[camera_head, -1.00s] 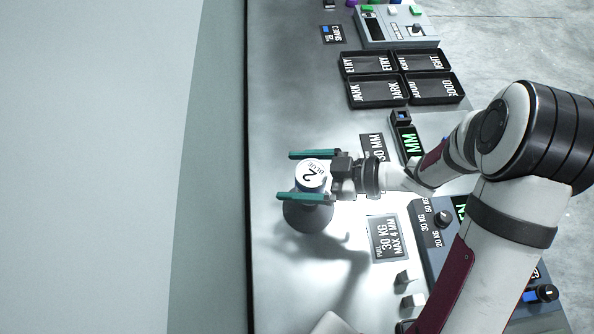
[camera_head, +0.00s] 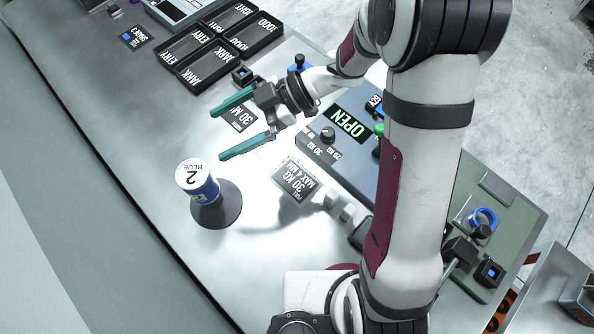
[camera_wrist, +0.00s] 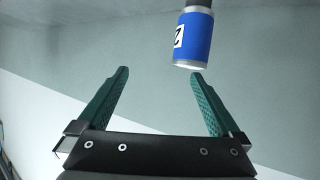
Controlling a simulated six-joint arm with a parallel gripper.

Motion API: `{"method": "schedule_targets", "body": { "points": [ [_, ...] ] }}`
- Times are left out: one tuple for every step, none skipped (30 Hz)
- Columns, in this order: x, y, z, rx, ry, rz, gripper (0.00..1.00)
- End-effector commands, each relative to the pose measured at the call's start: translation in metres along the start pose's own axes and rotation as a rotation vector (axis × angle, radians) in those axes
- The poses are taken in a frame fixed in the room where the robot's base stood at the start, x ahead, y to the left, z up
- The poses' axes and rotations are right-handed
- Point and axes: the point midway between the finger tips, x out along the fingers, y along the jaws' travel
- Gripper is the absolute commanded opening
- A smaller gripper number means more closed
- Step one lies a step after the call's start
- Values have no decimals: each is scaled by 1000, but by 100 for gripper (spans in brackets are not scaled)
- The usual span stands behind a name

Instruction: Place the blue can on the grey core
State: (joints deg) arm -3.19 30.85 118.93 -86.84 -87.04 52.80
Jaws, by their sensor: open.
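The blue can (camera_head: 209,190), with a white top marked "2 BLUE", stands upright on the dark grey core (camera_head: 229,212). The core's wide round foot shows beside and below the can; where the two meet is hidden from above. In the wrist view the blue can (camera_wrist: 195,42) appears upper right, with part of a grey shape at the top edge. My gripper (camera_head: 217,135), with green fingers, is open and empty, apart from the can and up and right of it in the head view. Its fingers also show in the wrist view (camera_wrist: 160,74), with nothing between them.
A black "30 KG MAX 4 MM" plate (camera_head: 295,180) lies right of the core. A control box with a green "OPEN" display (camera_head: 347,123) stands farther right. Black trays (camera_head: 207,67) lie at the top. The table left of the can is clear.

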Motion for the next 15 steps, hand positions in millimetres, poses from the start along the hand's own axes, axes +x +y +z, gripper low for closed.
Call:
{"method": "schedule_targets", "body": {
  "points": [
    [-12,32,-4,18,-56,175,100],
    [-26,58,-6,44,-104,325,100],
    [-57,90,-5,98,-176,544,100],
    [-86,108,-3,155,-234,710,100],
    [-118,117,1,228,-291,866,100],
    [-161,117,10,345,-364,1055,100],
    [-191,107,17,450,-415,1180,100],
    [-217,90,25,568,-463,1288,100],
    [-244,58,36,748,-517,1404,100],
    [-255,28,43,896,-549,1465,100],
    [-260,-5,49,1051,-574,1502,100],
    [-255,-48,54,1256,-594,1514,100],
    [-245,-78,55,1405,-599,1499,100],
    [-232,-105,53,1542,-597,1466,100],
    [-212,-136,48,1705,-586,1404,100]
  ]
}}
